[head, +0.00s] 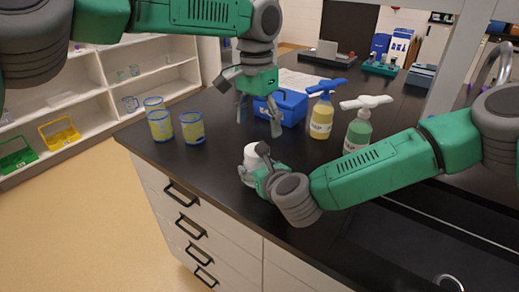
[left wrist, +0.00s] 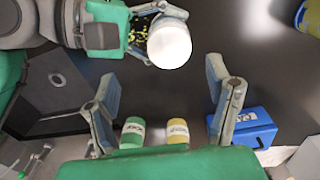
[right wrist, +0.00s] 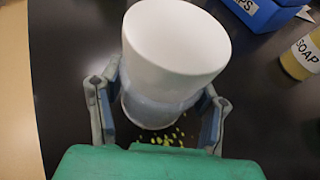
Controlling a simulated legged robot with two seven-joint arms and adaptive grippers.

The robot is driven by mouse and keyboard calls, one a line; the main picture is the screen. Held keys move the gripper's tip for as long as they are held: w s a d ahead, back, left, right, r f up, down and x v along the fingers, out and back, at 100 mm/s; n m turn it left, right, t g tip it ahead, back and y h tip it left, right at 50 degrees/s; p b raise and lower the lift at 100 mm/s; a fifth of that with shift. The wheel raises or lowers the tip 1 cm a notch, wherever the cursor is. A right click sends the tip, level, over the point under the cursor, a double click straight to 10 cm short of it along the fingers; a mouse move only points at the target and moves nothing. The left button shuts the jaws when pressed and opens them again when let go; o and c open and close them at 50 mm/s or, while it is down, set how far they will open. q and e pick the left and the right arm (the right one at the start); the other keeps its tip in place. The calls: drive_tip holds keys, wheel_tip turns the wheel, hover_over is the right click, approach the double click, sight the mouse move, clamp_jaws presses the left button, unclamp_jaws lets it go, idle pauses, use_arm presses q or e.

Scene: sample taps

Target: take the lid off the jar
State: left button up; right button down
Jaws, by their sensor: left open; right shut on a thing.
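The jar with its white lid (head: 252,154) is at the counter's near edge in the head view. My right gripper (head: 256,168) is shut around the jar's body, below the lid. My left gripper (head: 258,120) is open and empty above the jar. In the left wrist view the lid (left wrist: 169,45) lies beyond the spread left fingers, apart from them. Much of the jar is hidden by the lid and right gripper.
Several yellow-filled beakers (head: 192,128) stand at the counter's left. A blue box (head: 288,108), a yellow pump bottle (head: 321,118) and a green pump bottle (head: 358,131) stand behind the jar. A sink (head: 440,235) is at the right. Dark counter (head: 205,165) left of the jar is clear.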

sight(257, 166)
use_arm(q)
drive_tip(key=s+m, duration=0.1)
drive_tip(key=s+m+g, duration=0.1)
drive_tip(key=m, duration=0.1)
drive_tip(key=shift+s+d+r+h, duration=0.1)
drive_tip(key=shift+d+h, duration=0.2)
drive_tip(key=shift+h, duration=0.1)
drive_tip(key=w+m, duration=0.1)
drive_tip(key=m, duration=0.5)
drive_tip(key=w+m, duration=0.1)
drive_tip(key=m, duration=0.5)
drive_tip(key=w+m+t+y, duration=0.1)
drive_tip(key=m, duration=0.5)
drive_tip(key=shift+w+f+m, duration=0.1)
drive_tip(key=shift+f+m, duration=0.3)
drive_tip(key=shift+f, duration=0.2)
wheel_tip(257, 166, down, 7)
drive_tip(key=c, duration=1.3)
